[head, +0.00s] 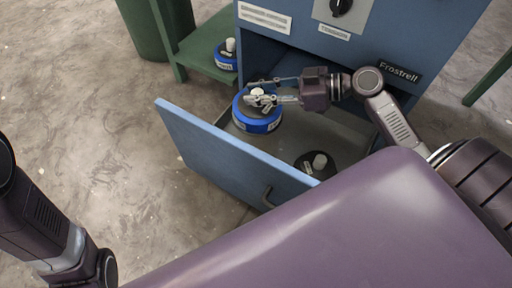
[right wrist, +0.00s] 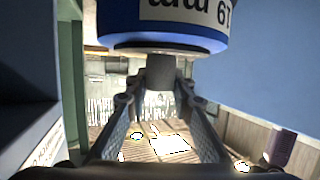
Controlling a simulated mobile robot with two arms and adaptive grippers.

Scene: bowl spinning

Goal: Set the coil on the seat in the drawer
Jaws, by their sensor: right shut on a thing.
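The blue coil (head: 257,116), with a white label, is held by its knob in my right gripper (head: 268,97). It is over the left part of the open drawer (head: 230,150); whether its underside touches the drawer cannot be told. In the right wrist view the coil (right wrist: 165,28) fills the top, its dark knob (right wrist: 160,74) between the two fingers (right wrist: 160,105).
The blue cabinet (head: 345,50) stands behind the drawer, with a Frostrell label. A second blue coil (head: 226,60) sits on a green shelf (head: 200,52) at the back left. A green bin (head: 150,25) stands beyond. My purple body covers the lower right.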

